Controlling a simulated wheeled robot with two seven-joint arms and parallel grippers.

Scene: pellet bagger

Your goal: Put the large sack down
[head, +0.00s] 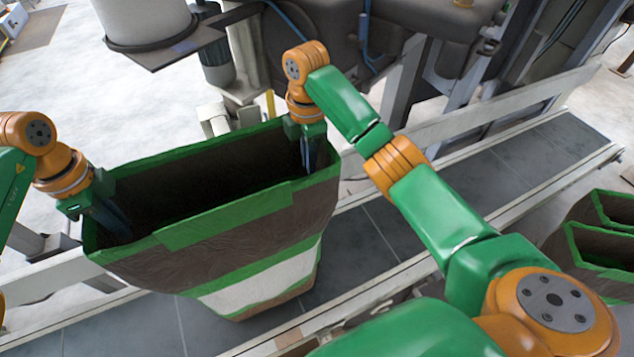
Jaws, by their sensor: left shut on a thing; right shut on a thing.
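The large sack (245,241) is brown with green bands and a white stripe, and its mouth is wide open toward me. It hangs upright over the grey conveyor; I cannot tell whether its bottom touches the belt. My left gripper (118,222) is shut on the left end of the sack's rim. My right gripper (308,160) is shut on the right end of the rim. The fingertips of both reach into the mouth and are partly dark. The inside looks dark, and I cannot see its bottom.
The grey conveyor (370,240) runs diagonally below the sack between pale side rails (490,122). Bagging machinery (350,50) stands close behind the sack. More brown and green sacks (600,240) stand at the right edge. The belt right of the held sack is clear.

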